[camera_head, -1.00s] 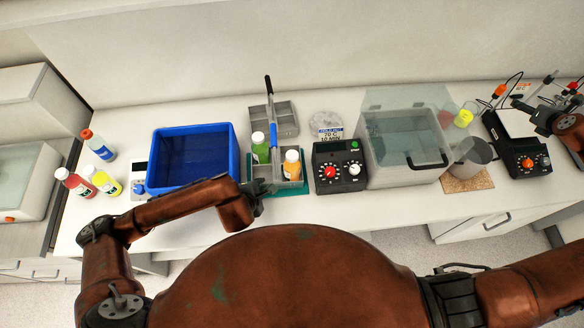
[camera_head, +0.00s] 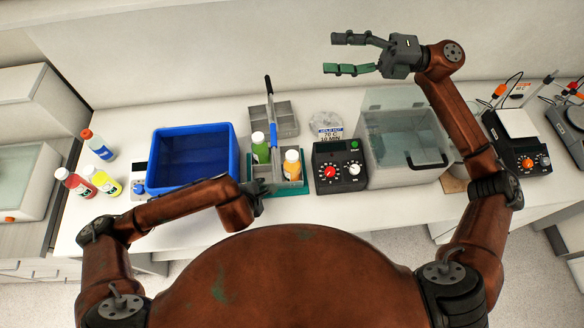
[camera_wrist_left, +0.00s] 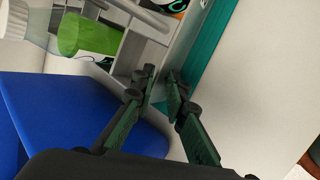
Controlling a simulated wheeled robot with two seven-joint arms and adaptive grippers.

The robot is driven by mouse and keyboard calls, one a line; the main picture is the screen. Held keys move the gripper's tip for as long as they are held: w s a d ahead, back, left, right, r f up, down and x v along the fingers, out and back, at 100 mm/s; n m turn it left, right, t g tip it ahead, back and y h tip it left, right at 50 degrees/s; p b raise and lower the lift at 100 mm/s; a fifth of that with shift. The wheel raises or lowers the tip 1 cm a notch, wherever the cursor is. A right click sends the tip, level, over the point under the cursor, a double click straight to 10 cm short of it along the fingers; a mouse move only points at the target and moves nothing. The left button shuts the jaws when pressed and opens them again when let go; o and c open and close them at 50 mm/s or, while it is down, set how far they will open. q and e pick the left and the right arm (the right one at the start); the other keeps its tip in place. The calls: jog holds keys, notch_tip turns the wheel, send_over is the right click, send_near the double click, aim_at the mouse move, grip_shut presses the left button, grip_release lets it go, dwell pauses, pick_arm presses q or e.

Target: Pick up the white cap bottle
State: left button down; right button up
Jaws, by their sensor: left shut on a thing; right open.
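Several bottles have white caps. A red bottle (camera_head: 78,186) and a yellow bottle (camera_head: 105,183) lean or lie at the bench's left end. A green bottle (camera_head: 260,150) and an orange bottle (camera_head: 291,172) stand in a grey divided carrier (camera_head: 285,106). The green bottle (camera_wrist_left: 90,36) and carrier (camera_wrist_left: 145,50) also show in the left wrist view. My left gripper (camera_head: 262,190) is at the carrier's front left corner. Its fingers (camera_wrist_left: 162,78) are close together, apparently on the carrier's edge; the contact is hard to see. My right gripper (camera_head: 328,54) is open and empty, raised high.
A blue bin (camera_head: 236,165) stands left of the carrier. A bottle with an orange-red cap (camera_head: 103,149) is at the far left. A black control box (camera_head: 340,168) and a clear water bath (camera_head: 405,175) stand right of the carrier. My right arm crosses above the bench's right side.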

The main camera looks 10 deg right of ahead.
jog(key=s+a+f+n+g+h, duration=0.3)
jog(key=s+a+f+n+h, duration=0.15)
jog(key=a+f, duration=0.4)
jog(key=n+h, duration=0.5)
jog(key=h, duration=0.1)
send_over(288, 166)
notch_tip(288, 166, down, 12)
jog(key=d+f+t+h, duration=0.1)
jog(key=f, duration=0.1)
jog(key=d+f+n+t+h, duration=0.1)
jog(key=f+h, duration=0.1)
jog(key=d+f+n+h, duration=0.1)
jog(key=f+h, duration=0.1)
jog(key=shift+w+n+t, duration=0.25)
jog(key=shift+w+t, duration=0.15)
jog(key=shift+w+f, duration=0.1)
jog(key=shift+f, duration=0.3)
pick_arm(q)
jog(key=shift+a+f, duration=0.1)
pick_arm(e)
jog(key=x, duration=1.1)
jog(key=shift+w+f, duration=0.25)
jog(key=shift+f, duration=0.05)
jog(key=shift+c, duration=0.6)
jog(key=c, duration=1.5)
